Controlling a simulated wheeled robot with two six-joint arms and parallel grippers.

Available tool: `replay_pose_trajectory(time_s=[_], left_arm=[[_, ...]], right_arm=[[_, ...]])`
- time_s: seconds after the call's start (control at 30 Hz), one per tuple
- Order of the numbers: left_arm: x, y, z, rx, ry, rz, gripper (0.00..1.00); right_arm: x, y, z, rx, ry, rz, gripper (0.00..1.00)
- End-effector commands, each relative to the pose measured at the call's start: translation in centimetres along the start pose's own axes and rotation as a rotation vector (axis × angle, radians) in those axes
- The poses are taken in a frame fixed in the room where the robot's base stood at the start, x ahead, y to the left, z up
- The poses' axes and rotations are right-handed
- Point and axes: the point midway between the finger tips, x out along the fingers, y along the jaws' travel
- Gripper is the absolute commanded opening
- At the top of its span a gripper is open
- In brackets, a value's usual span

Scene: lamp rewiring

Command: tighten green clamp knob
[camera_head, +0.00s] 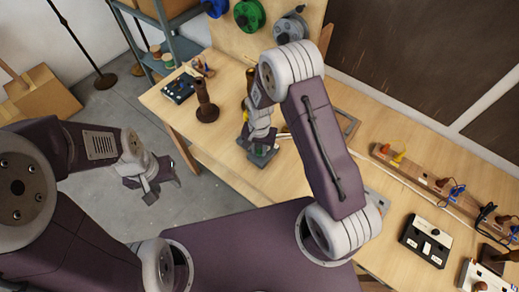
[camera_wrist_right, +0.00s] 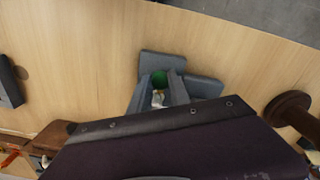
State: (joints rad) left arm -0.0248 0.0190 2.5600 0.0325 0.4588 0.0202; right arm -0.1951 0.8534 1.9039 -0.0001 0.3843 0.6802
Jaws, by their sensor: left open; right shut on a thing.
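The green clamp knob (camera_wrist_right: 159,77) shows in the right wrist view as a small round green piece between the grey fingers of my right gripper (camera_wrist_right: 160,92). The fingers are shut on it, just above the wooden table. A small pale piece shows below the knob between the fingers; the rest of the clamp is hidden. In the head view my right gripper (camera_head: 261,154) points down near the table's front edge, and the knob cannot be made out there. My left gripper (camera_head: 150,182) is open and empty, over the floor to the left of the table.
A brown turned wooden lamp part (camera_head: 207,108) stands left of my right gripper. A small black box (camera_head: 180,88) lies at the table's left end. A wooden rail (camera_head: 415,172) with coloured plugs and a black-and-white box (camera_head: 426,240) are at right. Spools (camera_head: 248,14) hang behind.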

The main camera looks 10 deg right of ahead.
Motion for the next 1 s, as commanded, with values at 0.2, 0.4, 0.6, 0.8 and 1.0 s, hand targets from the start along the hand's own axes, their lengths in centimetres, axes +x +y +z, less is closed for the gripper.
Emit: replay_pose_trajectory(time_s=[0.2, 0.4, 0.6, 0.8, 1.0], left_arm=[[0.15, 0.0, 0.02, 0.0, 0.0, 0.0, 0.44], [0.2, 0.0, 0.02, 0.0, 0.0, 0.0, 0.44], [0.22, 0.0, 0.02, 0.0, 0.0, 0.0, 0.44], [0.21, 0.0, 0.02, 0.0, 0.0, 0.0, 0.44], [0.21, 0.0, 0.02, 0.0, 0.0, 0.0, 0.44]], right_arm=[[0.03, -0.02, 0.02, 0.12, -0.001, 0.0, 0.0], [0.02, -0.04, 0.02, 0.185, -0.001, 0.001, 0.0], [0.02, -0.04, 0.02, 0.212, -0.001, 0.001, 0.0], [0.01, -0.04, 0.02, 0.216, -0.001, 0.0, 0.0], [0.01, -0.04, 0.02, 0.215, -0.001, 0.0, 0.26]])
